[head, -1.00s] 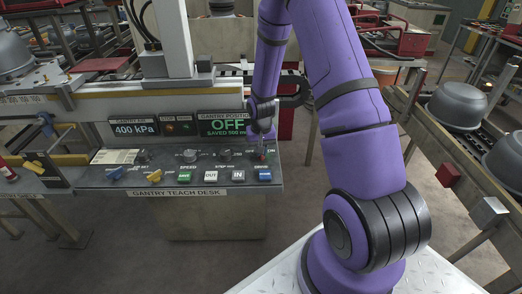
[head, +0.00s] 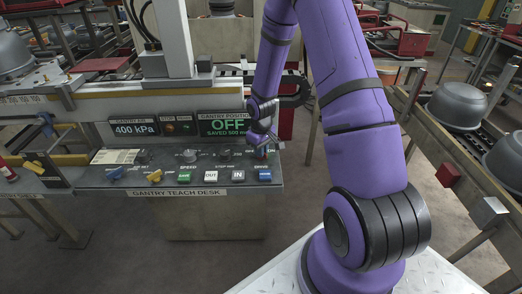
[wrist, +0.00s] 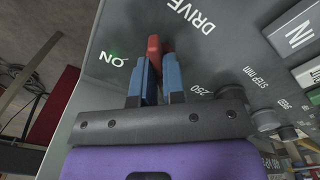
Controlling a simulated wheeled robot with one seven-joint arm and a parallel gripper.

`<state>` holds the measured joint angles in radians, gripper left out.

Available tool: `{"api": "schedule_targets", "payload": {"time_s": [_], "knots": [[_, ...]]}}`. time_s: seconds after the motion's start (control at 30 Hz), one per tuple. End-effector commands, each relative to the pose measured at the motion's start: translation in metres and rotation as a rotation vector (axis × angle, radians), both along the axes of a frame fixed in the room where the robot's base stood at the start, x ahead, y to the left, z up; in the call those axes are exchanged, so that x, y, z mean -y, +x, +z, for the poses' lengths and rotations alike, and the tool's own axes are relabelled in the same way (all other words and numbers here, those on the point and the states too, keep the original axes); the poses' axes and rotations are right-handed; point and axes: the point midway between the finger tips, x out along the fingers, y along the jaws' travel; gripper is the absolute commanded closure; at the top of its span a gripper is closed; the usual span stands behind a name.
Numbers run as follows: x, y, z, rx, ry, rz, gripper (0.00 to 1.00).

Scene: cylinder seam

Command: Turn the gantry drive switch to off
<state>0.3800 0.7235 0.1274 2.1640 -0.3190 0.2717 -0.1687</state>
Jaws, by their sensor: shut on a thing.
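The gantry drive switch has a red lever (wrist: 154,47), seen in the wrist view beside the DRIVE lettering. My gripper (wrist: 157,68) has its blue fingers shut on this lever, one on each side, and the lever's red end shows past the fingertips. The ON mark and a lit green lamp (wrist: 115,55) are to the left of the lever in the wrist view. In the head view my gripper (head: 264,150) is at the right end of the gantry teach desk (head: 190,180), and it hides most of the switch.
The desk's black knobs, including one by the 250 mark (wrist: 232,95), are close to my gripper. White, green and blue buttons (head: 211,176) line the front edge. A conveyor with metal pots (head: 458,105) is at the right.

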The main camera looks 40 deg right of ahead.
Motion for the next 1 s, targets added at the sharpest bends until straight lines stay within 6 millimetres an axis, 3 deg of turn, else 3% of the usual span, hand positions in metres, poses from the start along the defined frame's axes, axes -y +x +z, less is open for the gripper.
{"api": "schedule_targets", "payload": {"time_s": [0.47, 0.5, 0.6, 1.0], "knots": [[0.0004, 0.0012, 0.0008, 0.003, -0.001, 0.016, 1.00], [0.0004, 0.0012, 0.0008, 0.003, -0.001, 0.016, 0.87], [0.0003, 0.0010, 0.0006, 0.003, 0.000, 0.015, 0.64], [0.0005, 0.0009, 0.0072, 0.003, -0.001, 0.014, 0.64]]}}
